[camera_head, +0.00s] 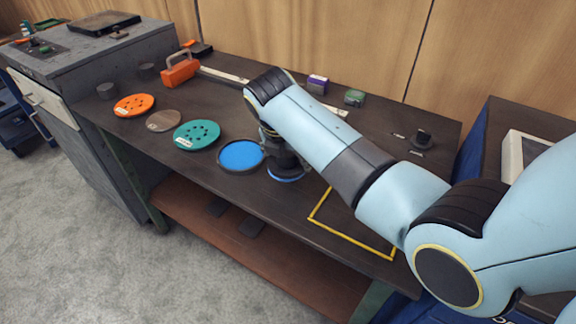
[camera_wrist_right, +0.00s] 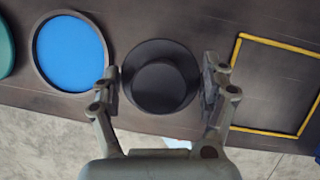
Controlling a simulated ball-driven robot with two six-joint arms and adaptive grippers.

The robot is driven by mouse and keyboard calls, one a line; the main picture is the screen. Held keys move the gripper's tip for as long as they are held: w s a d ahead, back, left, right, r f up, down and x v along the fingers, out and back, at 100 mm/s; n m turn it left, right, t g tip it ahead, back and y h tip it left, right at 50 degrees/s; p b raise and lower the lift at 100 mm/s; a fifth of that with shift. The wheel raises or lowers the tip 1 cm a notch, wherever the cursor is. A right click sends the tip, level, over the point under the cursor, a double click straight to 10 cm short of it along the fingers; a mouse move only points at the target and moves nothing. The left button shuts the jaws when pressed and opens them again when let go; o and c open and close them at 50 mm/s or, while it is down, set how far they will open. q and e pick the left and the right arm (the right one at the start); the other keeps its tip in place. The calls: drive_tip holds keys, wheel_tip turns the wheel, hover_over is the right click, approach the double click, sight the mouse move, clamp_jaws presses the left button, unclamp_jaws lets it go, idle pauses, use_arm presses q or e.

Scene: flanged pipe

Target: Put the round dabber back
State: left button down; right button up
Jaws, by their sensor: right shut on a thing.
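The round dabber (camera_wrist_right: 160,77), black with a raised round middle, sits between the two fingers of my right gripper (camera_wrist_right: 162,88) in the wrist view. In the head view my right gripper (camera_head: 277,145) is shut on the dabber, whose blue lower edge (camera_head: 287,177) shows below it. The arm hides much of the dabber, and I cannot tell whether it touches the bench. A dark-rimmed round dish with a blue face (camera_head: 241,155) lies just left of it. It also shows in the wrist view (camera_wrist_right: 70,53). My left gripper is out of view.
Teal (camera_head: 197,135), brown (camera_head: 164,121) and orange (camera_head: 134,105) discs lie to the left on the bench. A yellow square outline (camera_head: 350,236) lies to the right. A black knobbed item (camera_head: 423,138) stands at the back right. The bench's front edge is close.

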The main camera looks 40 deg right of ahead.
sight(288, 166)
wheel_tip(288, 166, down, 4)
drive_tip(key=shift+r, duration=0.25)
drive_tip(key=shift+f, duration=0.15)
drive_tip(key=o, duration=1)
drive_tip(key=p+v, duration=0.1)
drive_tip(key=v, duration=1.1)
